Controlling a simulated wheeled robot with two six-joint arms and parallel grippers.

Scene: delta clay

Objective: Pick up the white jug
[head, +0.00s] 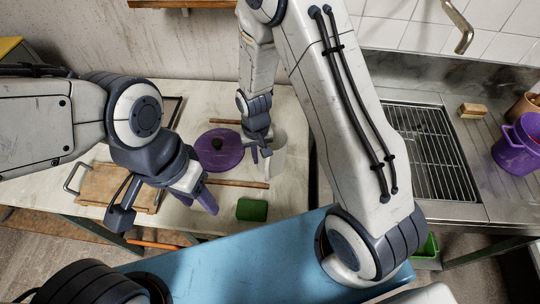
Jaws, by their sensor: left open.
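The white jug (277,162) stands on the pale table near the middle of the head view, partly hidden by my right gripper and arm. My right gripper (260,154) points down at the jug's left side, with its fingertips over or against the jug. I cannot tell whether they touch it or close on its wall or handle. My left gripper (206,198) is open and empty, with purplish fingers, near the table's front edge to the left of the jug.
A purple lid (211,160) with a dark knob lies left of the jug. A green block (252,210), a wooden stick (238,183) and a wooden board (103,185) lie nearby. A metal drainer (430,150) and purple pot (516,150) are at right.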

